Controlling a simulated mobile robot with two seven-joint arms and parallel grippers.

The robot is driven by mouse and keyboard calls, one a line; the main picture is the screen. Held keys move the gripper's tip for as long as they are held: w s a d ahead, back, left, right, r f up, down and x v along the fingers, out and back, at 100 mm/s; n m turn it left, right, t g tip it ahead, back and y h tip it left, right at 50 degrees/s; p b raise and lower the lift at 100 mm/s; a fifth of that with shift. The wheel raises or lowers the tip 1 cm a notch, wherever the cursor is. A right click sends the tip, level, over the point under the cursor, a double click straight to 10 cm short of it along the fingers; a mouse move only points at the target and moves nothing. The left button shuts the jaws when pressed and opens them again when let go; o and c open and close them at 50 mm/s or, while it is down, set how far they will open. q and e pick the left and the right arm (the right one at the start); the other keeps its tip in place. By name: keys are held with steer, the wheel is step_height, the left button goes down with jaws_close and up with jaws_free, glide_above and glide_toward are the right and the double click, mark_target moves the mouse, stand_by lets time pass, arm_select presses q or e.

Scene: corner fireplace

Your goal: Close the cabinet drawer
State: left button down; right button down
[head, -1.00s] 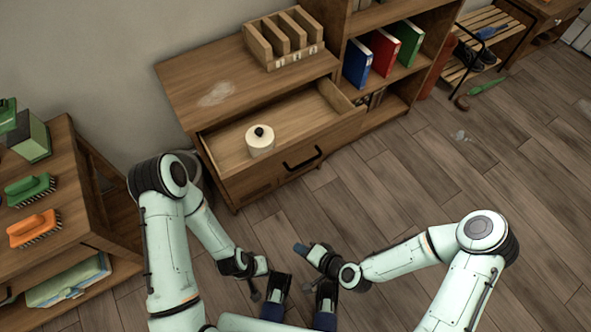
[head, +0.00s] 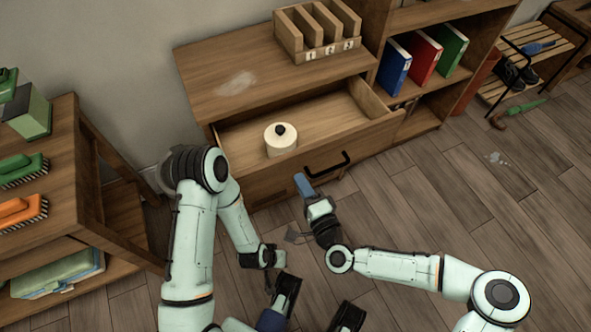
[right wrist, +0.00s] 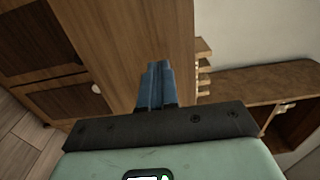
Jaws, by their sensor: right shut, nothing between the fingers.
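The wooden cabinet (head: 260,68) has its drawer (head: 335,112) pulled open, with a black bar handle (head: 327,167) on the front. A white round container (head: 281,145) with a black knob stands inside the drawer. My right gripper (head: 302,183) is shut and empty, its blue fingertips close to the drawer front, left of and below the handle. I cannot tell whether they touch it. Its shut blue fingers (right wrist: 157,82) also show in the right wrist view, against brown wood. My left gripper (head: 268,260) is low in the middle, apart from the cabinet; its fingers are not clear.
A wooden organizer (head: 316,35) stands on the cabinet top. Blue, red and green binders (head: 425,58) sit on the shelf to the right. A wooden side table (head: 60,150) with brushes is at left. The wooden floor (head: 450,200) at right is mostly clear.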

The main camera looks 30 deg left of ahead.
mark_target(289, 161)
steer(key=x, duration=0.4)
steer(key=shift+b, duration=0.3)
arm_select(q)
steer(key=shift+a+f, duration=0.25)
steer(key=shift+f, duration=0.4)
arm_select(e)
steer(key=shift+w+a, duration=0.2)
steer(key=shift+a, duration=0.05)
